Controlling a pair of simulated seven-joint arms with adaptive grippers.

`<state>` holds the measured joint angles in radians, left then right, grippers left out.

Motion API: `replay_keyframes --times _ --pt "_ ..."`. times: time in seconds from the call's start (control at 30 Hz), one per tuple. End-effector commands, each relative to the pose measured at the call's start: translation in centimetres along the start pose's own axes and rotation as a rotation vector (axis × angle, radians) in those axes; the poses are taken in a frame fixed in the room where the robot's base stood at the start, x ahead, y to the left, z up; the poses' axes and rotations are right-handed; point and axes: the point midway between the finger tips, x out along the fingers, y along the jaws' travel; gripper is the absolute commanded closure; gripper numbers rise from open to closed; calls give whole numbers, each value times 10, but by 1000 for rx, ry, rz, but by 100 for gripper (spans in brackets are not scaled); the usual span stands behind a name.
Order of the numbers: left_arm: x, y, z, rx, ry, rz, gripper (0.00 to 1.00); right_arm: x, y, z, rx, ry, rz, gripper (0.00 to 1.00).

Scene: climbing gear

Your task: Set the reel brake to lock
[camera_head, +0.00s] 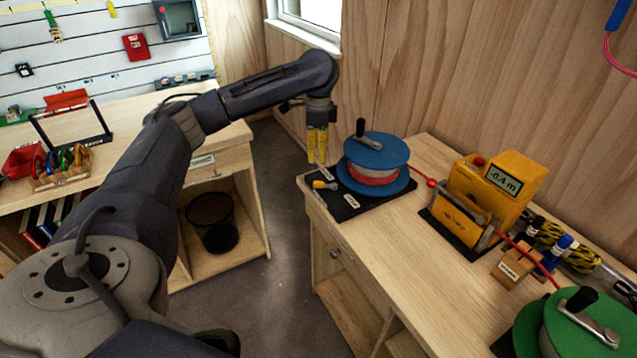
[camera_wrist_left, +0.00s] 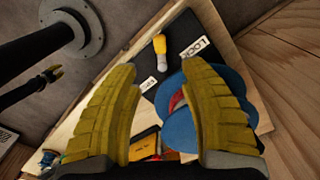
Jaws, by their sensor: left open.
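The blue reel (camera_head: 374,160) with red cord stands on a black base plate (camera_head: 378,200) at the bench's far left corner. The brake lever, with a yellow knob (camera_head: 320,185) and grey shank, points away from the reel. In the left wrist view the lever (camera_wrist_left: 160,46) lies between the LOCK label (camera_wrist_left: 195,48) and the FREE label (camera_wrist_left: 148,84), on neither. My left gripper (camera_head: 317,158) is open and empty, pointing down above the lever, apart from it. What seems to be my right gripper (camera_wrist_left: 57,72) shows small at the wrist view's left; its jaws are unclear.
A crank handle (camera_head: 361,128) stands up from the reel. A red cord runs right to a yellow meter (camera_head: 490,192) reading -0.4 m. A green reel (camera_head: 580,325) is at the right front. The wooden wall stands close behind; a bin (camera_head: 212,222) stands left of the bench.

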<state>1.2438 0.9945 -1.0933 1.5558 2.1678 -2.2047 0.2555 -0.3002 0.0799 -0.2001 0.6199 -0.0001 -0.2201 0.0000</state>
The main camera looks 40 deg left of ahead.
Motion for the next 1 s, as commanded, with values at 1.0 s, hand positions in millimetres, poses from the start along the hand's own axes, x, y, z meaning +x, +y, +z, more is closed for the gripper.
replay_keyframes --times 1.0 --pt "121 0 0 0 1 0 56 0 0 0 0 0 0 64"
